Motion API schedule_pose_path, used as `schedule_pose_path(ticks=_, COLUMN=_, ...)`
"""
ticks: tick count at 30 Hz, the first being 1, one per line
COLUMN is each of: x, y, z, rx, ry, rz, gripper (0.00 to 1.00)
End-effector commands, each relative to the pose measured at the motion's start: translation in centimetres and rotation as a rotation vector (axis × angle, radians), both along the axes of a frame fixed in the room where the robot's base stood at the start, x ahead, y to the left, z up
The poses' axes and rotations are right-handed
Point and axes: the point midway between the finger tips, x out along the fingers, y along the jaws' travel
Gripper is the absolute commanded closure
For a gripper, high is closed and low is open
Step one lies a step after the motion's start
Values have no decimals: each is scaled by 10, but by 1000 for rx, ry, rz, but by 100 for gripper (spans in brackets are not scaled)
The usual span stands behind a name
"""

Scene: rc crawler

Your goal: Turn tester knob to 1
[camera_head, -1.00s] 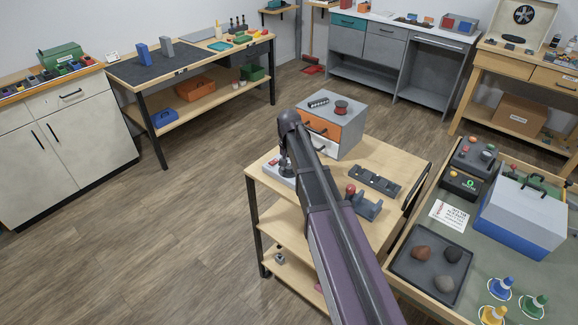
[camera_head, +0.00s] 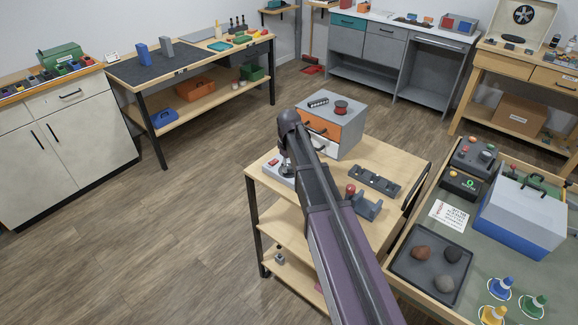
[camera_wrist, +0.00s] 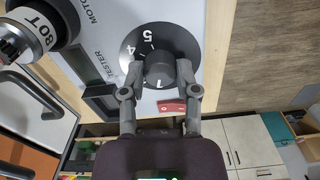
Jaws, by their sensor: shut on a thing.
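The tester (camera_wrist: 120,25) is a light grey box with the word TESTER on its face, in the wrist view. Its dark round dial (camera_wrist: 160,32) carries white numbers; 4 and 5 show above the knob and what looks like a 1 just below it. The dark grey knob (camera_wrist: 159,65) stands at the dial's middle. My gripper (camera_wrist: 158,74) is shut on the knob, one finger on each side. I cannot make out where the knob's pointer is. A red switch (camera_wrist: 171,107) sits below the dial. In the head view the tester (camera_head: 272,168) is partly hidden by my arm.
The tester stands on a wooden cart (camera_head: 400,165), beside a grey drawer unit (camera_head: 345,125) with orange and white fronts. A grey holder (camera_head: 367,205) and a dark slotted rack (camera_head: 375,182) are on the cart too. A bench (camera_head: 395,300) with a tray stands at right.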

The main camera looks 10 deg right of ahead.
Motion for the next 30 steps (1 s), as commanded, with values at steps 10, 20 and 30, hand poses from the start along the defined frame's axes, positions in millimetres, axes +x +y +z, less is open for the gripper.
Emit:
schedule_pose_path(ticks=10, x=1, y=0, z=0, rx=0, ry=-1, rz=134, gripper=100)
schedule_pose_path(ticks=20, x=1, y=0, z=0, rx=0, ry=-1, rz=146, gripper=100)
schedule_pose_path(ticks=30, x=1, y=0, z=0, rx=0, ry=-1, rz=145, gripper=24)
